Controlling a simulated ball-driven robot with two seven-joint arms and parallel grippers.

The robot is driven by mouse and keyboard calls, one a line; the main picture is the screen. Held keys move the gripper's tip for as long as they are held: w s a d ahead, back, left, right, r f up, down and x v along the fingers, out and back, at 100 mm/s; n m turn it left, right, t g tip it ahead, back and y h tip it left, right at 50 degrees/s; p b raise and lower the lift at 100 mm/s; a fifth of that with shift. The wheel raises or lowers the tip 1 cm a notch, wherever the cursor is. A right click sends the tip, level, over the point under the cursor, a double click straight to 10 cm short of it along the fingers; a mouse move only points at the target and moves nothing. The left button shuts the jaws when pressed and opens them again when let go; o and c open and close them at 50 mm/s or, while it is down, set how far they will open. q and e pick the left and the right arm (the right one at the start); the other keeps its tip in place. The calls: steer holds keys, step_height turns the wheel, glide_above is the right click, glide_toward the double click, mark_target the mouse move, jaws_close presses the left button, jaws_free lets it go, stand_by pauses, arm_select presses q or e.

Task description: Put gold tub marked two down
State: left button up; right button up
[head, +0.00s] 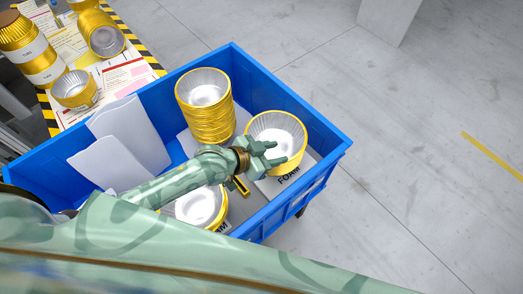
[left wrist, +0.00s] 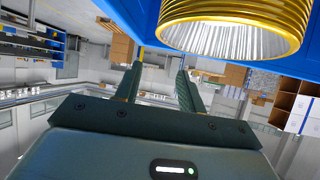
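A gold tub (head: 277,140) with a silver ribbed inside stands at the right end of the blue crate (head: 322,158), on a card lettered FOAM (head: 288,178). No number two can be read on it. My left gripper (head: 274,154) is at this tub's near left rim. In the left wrist view the tub (left wrist: 237,35) is at the top right, and my left gripper (left wrist: 160,60) shows its two fingers apart with nothing clearly clamped between them. Whether a finger touches the rim I cannot tell. My right gripper is not in view.
A stack of gold tubs (head: 208,112) stands left of the gripper; another gold tub (head: 203,207) is partly hidden under my arm. White panels (head: 120,150) stand in the crate's left part. More gold tubs (head: 75,90) are on a striped-edge table. The floor at right is clear.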

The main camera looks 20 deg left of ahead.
arm_select(q)
steer(key=v, duration=0.5)
steer(key=shift+p, duration=0.35)
stand_by(0.5)
